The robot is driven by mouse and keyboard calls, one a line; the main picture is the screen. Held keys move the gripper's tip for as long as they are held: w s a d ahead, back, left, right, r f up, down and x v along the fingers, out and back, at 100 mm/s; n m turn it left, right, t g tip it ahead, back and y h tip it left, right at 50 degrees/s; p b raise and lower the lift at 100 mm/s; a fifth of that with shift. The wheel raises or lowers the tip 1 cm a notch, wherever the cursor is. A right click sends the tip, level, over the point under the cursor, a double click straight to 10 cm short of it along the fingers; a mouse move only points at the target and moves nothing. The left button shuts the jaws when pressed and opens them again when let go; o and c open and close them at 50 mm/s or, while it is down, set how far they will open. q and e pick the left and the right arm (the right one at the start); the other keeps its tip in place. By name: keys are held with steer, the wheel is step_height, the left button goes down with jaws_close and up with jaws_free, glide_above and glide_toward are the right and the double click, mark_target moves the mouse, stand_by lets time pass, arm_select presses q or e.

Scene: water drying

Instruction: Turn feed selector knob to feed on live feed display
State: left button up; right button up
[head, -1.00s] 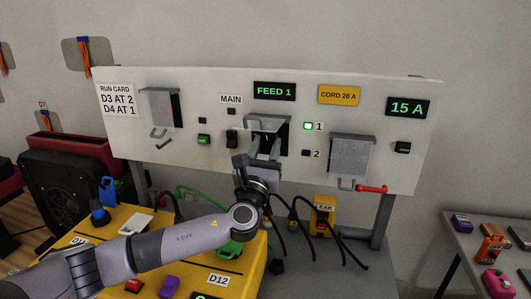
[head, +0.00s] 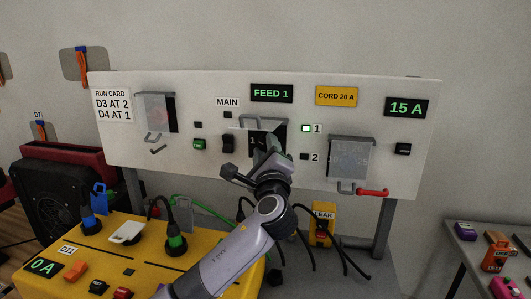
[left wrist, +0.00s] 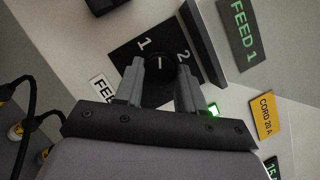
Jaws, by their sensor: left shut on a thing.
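The feed selector knob (left wrist: 158,82) is a dark round knob on a black plate (left wrist: 128,58) marked 1 and 2. In the left wrist view it sits between my left gripper's (left wrist: 159,88) two fingers, which are shut on it. A short white mark shows on the knob; I cannot tell exactly which number it points to. In the head view my left gripper (head: 264,147) reaches the panel and hides the knob. The live feed display (head: 272,93) reads FEED 1 in green. The lamp beside 1 (head: 306,128) is lit green; the lamp beside 2 (head: 304,157) is dark. My right gripper is not in view.
A raised clear cover (head: 253,124) is close around my gripper. The yellow box (head: 135,255) with plugs and cords stands below.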

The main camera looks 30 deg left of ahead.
arm_select(q)
steer(key=n+g+p, duration=0.1)
steer(key=n+g, duration=0.1)
steer(key=n, duration=0.3)
steer(key=shift+r, duration=0.15)
steer(key=shift+n, duration=0.4)
steer(key=o, duration=1.1)
steer(key=shift+c, duration=0.2)
steer(key=shift+d, duration=0.1)
steer(key=b+v, duration=0.1)
steer(key=v, duration=0.6)
steer(key=shift+s+d, duration=0.1)
